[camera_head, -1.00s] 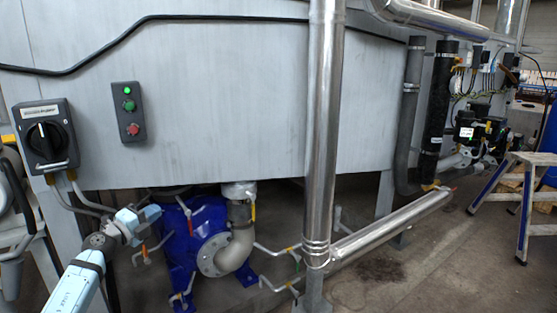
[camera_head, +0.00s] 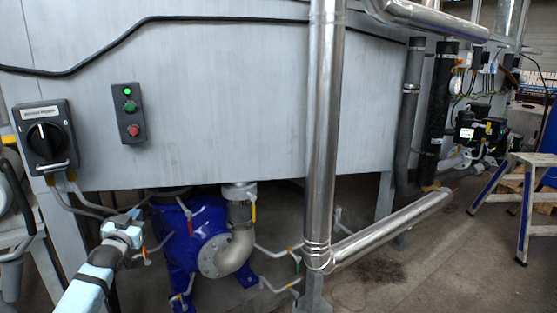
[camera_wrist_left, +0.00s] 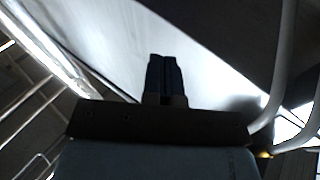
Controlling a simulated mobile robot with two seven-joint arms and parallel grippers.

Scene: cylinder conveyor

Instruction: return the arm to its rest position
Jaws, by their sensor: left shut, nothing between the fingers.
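My left arm comes in from the lower left in the head view. Its left gripper (camera_head: 138,216) is in front of the blue pump, below the control panel. In the left wrist view the two dark fingers (camera_wrist_left: 163,76) are together, with nothing between them. The exact fingertips are small and hard to make out in the head view. My right gripper is not in view.
A black rotary switch (camera_head: 47,137) and a button box (camera_head: 129,113) are on the grey cabinet (camera_head: 230,90). The blue pump (camera_head: 190,235) stands close behind my gripper. A shiny vertical pipe (camera_head: 323,130) is at centre. A step stool (camera_head: 525,205) stands at right.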

